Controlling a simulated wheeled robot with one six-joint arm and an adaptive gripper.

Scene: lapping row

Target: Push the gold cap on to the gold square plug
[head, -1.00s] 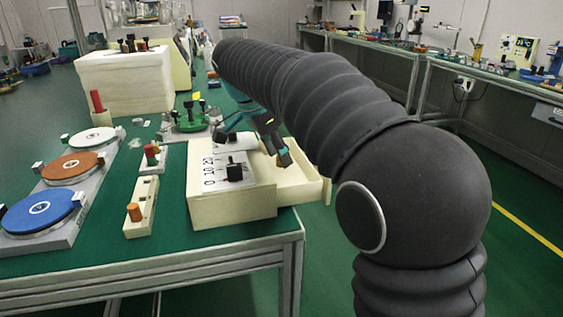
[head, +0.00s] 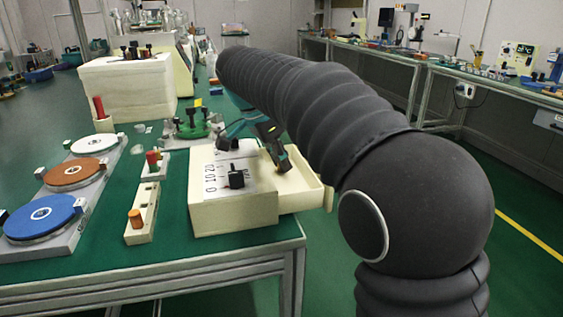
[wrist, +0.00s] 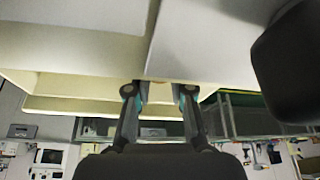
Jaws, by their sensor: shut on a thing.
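My gripper (head: 254,146) is over the cream drawer box (head: 235,211) near the table's front edge. One finger is above the box's top and the other reaches down toward its pulled-out drawer (head: 303,192). In the wrist view my gripper (wrist: 162,94) has its fingertips a little apart against cream surfaces. I cannot pick out the gold cap or the gold square plug with certainty. An orange-brown cylinder (head: 135,217) stands on a narrow cream block left of the box.
A black knob (head: 236,177) sits on the box's scale plate. Blue (head: 42,219) and orange (head: 73,172) discs lie at the left. A large cream block (head: 127,88) stands behind. Green table shows between the discs and the box.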

